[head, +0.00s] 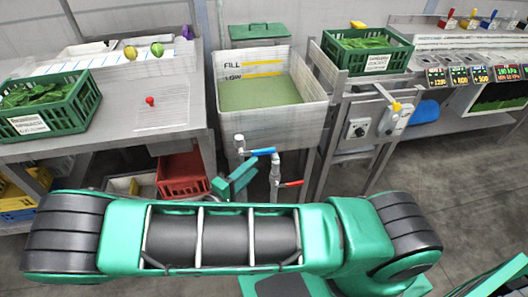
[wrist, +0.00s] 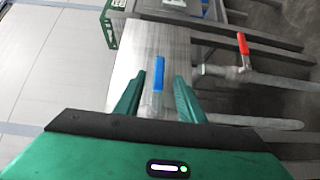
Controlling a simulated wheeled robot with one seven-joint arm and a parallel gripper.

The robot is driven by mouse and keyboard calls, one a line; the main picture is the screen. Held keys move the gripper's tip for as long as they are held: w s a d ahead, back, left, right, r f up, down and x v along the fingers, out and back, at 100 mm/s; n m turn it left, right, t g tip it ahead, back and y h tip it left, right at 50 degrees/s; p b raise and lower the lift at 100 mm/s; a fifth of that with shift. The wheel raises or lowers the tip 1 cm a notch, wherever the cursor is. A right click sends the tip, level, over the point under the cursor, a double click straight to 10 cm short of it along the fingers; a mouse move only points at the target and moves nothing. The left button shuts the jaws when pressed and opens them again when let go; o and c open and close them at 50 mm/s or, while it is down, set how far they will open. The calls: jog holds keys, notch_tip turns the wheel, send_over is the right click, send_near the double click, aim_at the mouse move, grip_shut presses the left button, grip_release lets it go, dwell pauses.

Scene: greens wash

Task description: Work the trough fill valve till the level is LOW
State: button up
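The trough (head: 285,122) is a pale metal basin with green-tinted water (head: 270,93) in it. Its back wall has yellow lines lettered FILL and LOW; the water's far edge appears a little below the LOW line. A blue valve lever (head: 262,151) and a red valve lever (head: 291,184) sit on pipes at the trough's front. Which one is the fill valve is not labelled. My gripper (head: 232,182) is in front of the pipes. In the wrist view my open fingers (wrist: 157,88) point at the blue lever (wrist: 159,73), which shows between them, apparently untouched. The red lever (wrist: 243,44) is to the right.
A left bench (head: 180,115) carries a green crate of leaves (head: 30,122) and a small red object (head: 150,101). Another green crate (head: 345,61) stands right of the trough, above control boxes (head: 358,128). Floor at right is clear.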

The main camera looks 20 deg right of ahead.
aim_at(263, 154)
jog(key=shift+n+t, duration=0.3)
jog(key=shift+t, duration=0.2)
jog(key=x, duration=1)
jog(key=shift+w+a+f, duration=0.2)
jog(key=shift+f, duration=0.1)
jog(key=shift+c, duration=0.2)
grip_shut()
